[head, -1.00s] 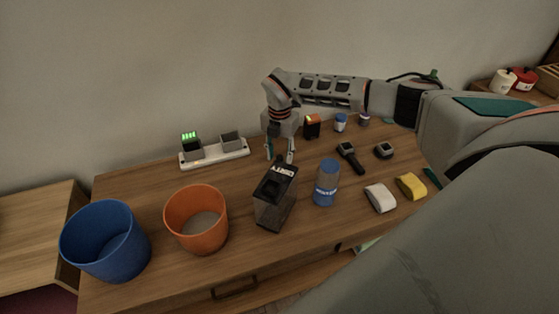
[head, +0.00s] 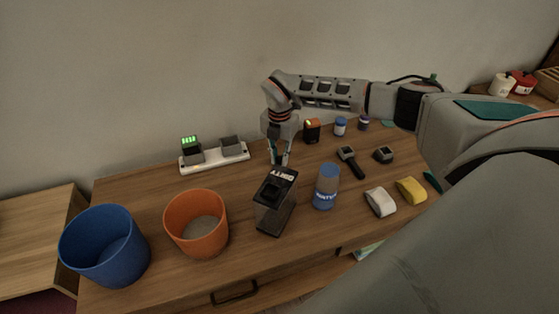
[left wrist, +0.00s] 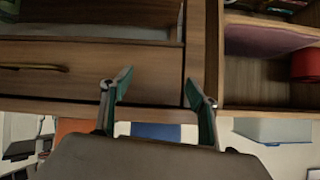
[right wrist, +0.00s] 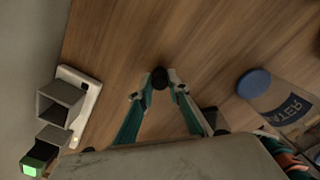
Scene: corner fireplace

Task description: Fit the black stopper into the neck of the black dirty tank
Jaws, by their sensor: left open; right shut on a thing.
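The black dirty tank (head: 277,215) stands upright near the table's front, with a white label on top and a dark opening in its upper face. My right gripper (head: 279,162) points down just behind the tank, near its rear edge. In the right wrist view, the fingertips (right wrist: 160,84) are shut on the round black stopper (right wrist: 159,77). The stopper is hard to make out in the head view. My left gripper (left wrist: 160,88) is open and empty in the left wrist view, facing the table's drawer front; it is out of the head view.
A blue-capped water bottle (head: 327,187) stands right of the tank. An orange bin (head: 196,236) and a blue bin (head: 105,252) stand left. Behind is a white charger base (head: 214,157) with two dark blocks. White (head: 380,202) and yellow (head: 411,190) pieces lie at right.

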